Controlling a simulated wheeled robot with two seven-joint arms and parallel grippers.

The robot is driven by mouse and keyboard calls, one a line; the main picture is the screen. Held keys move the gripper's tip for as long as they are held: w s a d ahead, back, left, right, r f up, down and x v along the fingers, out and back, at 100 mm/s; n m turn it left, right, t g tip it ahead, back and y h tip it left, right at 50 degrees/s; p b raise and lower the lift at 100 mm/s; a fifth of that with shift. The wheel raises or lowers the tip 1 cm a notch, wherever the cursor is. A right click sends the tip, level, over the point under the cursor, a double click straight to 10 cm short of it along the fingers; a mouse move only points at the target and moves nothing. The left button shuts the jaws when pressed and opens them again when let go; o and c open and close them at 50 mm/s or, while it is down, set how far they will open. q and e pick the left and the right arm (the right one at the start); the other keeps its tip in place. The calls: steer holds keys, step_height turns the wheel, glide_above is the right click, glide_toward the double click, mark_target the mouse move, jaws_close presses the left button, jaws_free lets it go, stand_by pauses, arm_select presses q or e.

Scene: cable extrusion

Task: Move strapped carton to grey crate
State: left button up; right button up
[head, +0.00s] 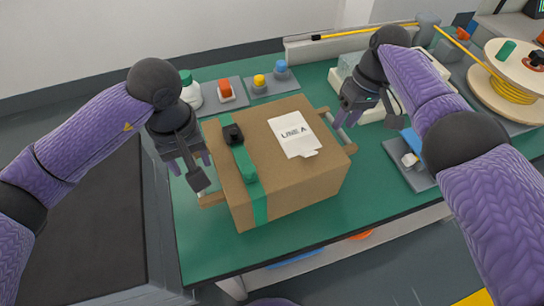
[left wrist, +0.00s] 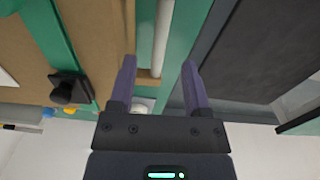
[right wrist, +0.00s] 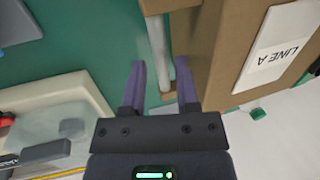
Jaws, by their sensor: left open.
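The strapped carton (head: 275,155) is a brown box with a green strap (head: 238,160), a black buckle and a white "LINE A" label (head: 294,135). It sits on the green tabletop, with a bar handle on each short side. My left gripper (head: 199,172) is open at the left side; its fingers (left wrist: 159,78) stand either side of the left handle bar (left wrist: 163,38). My right gripper (head: 366,118) is open at the right side; its fingers (right wrist: 161,82) straddle the right handle bar (right wrist: 157,45). I cannot clearly identify the grey crate; a dark grey surface (head: 85,225) lies at lower left.
At right are a spool of yellow cable (head: 510,85) and a grey tray (head: 405,165). The table's front edge lies close to the carton.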

arm_select(q)
step_height(320, 180, down, 5)
steer(key=shift+f, duration=0.1)
arm_select(e)
steer(key=x, duration=0.5)
steer(key=shift+f, duration=0.15)
arm_select(q)
steer(key=c, duration=0.4)
arm_select(e)
steer(key=c, duration=0.4)
arm_select(q)
steer(key=shift+c, duration=1.2)
arm_select(e)
jaws_close()
arm_select(q)
jaws_close()
